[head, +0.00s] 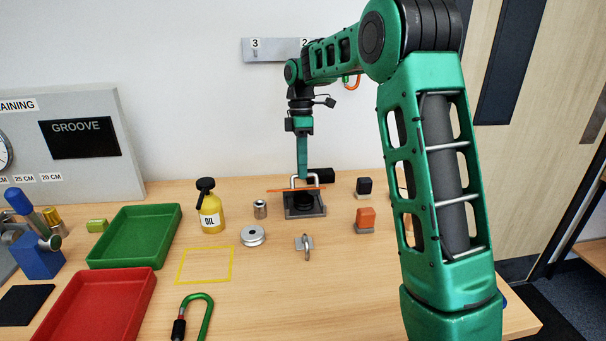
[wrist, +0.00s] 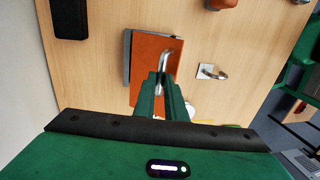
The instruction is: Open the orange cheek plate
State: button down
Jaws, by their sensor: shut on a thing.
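The orange cheek plate (wrist: 146,50) lies over a grey block base (wrist: 127,48) in the wrist view. A silver bar handle (wrist: 165,60) stands on the plate. My gripper (head: 302,176) points down at the handle, and in the wrist view its fingers (wrist: 162,82) are shut on it. The fingers hide the gripped part of the handle and some of the plate.
A metal eye fitting (head: 305,246), a silver disc (head: 253,235) and a small metal cylinder (head: 260,209) stand nearby. The oil bottle (head: 211,212) and green tray (head: 135,237) are to the left. Black (head: 364,187) and orange (head: 365,218) blocks stand to the right.

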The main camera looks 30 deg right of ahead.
jog(key=w, duration=0.2)
jog(key=w+d, duration=0.1)
jog(key=shift+r, duration=0.3)
jog(key=w+d+f, duration=0.2)
jog(key=w, duration=0.5)
jog(key=shift+w+d, duration=0.2)
jog(key=shift+w, duration=0.2)
jog(key=shift+d, duration=0.2)
jog(key=c, duration=2.2)
grip_release()
jog(key=o, duration=0.4)
jog(key=shift+w+d+f, duration=0.15)
jog(key=shift+w+f, duration=0.15)
jog(key=shift+s+a+r, duration=0.2)
jog(key=shift+s, duration=0.05)
